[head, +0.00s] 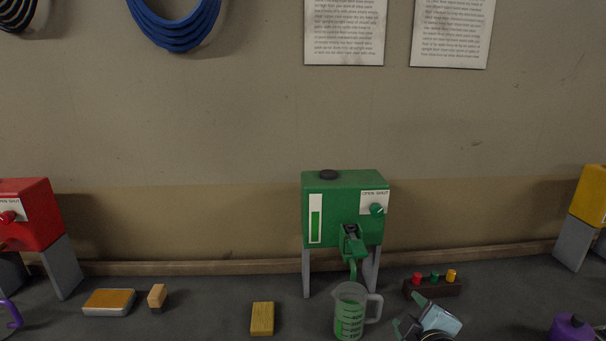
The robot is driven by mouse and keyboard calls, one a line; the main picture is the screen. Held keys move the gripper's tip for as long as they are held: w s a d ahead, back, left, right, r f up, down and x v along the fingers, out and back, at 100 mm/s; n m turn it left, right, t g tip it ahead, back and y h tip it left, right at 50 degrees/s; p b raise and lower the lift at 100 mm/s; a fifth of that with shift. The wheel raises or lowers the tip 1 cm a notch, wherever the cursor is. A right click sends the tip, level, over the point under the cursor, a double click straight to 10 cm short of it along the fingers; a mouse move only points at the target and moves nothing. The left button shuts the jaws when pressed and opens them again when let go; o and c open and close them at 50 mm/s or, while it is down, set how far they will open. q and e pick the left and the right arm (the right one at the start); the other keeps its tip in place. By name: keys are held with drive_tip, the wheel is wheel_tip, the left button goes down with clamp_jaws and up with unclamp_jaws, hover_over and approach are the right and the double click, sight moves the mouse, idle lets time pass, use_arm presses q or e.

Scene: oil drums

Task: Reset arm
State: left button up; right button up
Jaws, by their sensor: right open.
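My right gripper (424,322) is at the bottom edge, right of centre, its jaws apart and nothing seen between them. It is just right of a clear measuring jug (349,314) with green marks. The jug stands upright under the spout of a green drum (325,208) on grey legs. The drum has a green level strip and a green knob. My left gripper is not in view.
A rack of red, green and yellow caps (434,288) stands behind my right gripper. A yellow block (262,318), an orange-topped sponge or eraser (109,301) and a small wooden block (157,296) lie left. Red (34,222) and yellow (590,197) drums flank; a purple container (571,328) is right.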

drive_tip(key=s+f+m+g, duration=0.3)
drive_tip(key=s+f, duration=0.1)
drive_tip(key=s, duration=0.6)
drive_tip(key=s+f+m+g+y, duration=0.1)
drive_tip(key=s+f+m+g, duration=0.25)
drive_tip(key=s, duration=0.55)
drive_tip(key=s+f+m+g, duration=0.3)
drive_tip(key=s+f+g, duration=0.15)
drive_tip(key=s, duration=0.55)
wheel_tip(320, 180, down, 29)
drive_tip(key=s+b, duration=0.2)
drive_tip(key=b, duration=0.1)
drive_tip(key=s+d+f+g+b, duration=0.1)
drive_tip(key=s+d+f+g, duration=0.1)
drive_tip(key=s+f, duration=1.3)
drive_tip(key=shift+s+d+f+n, duration=0.15)
drive_tip(key=shift+s+d+n, duration=0.15)
drive_tip(key=shift+s+n, duration=0.2)
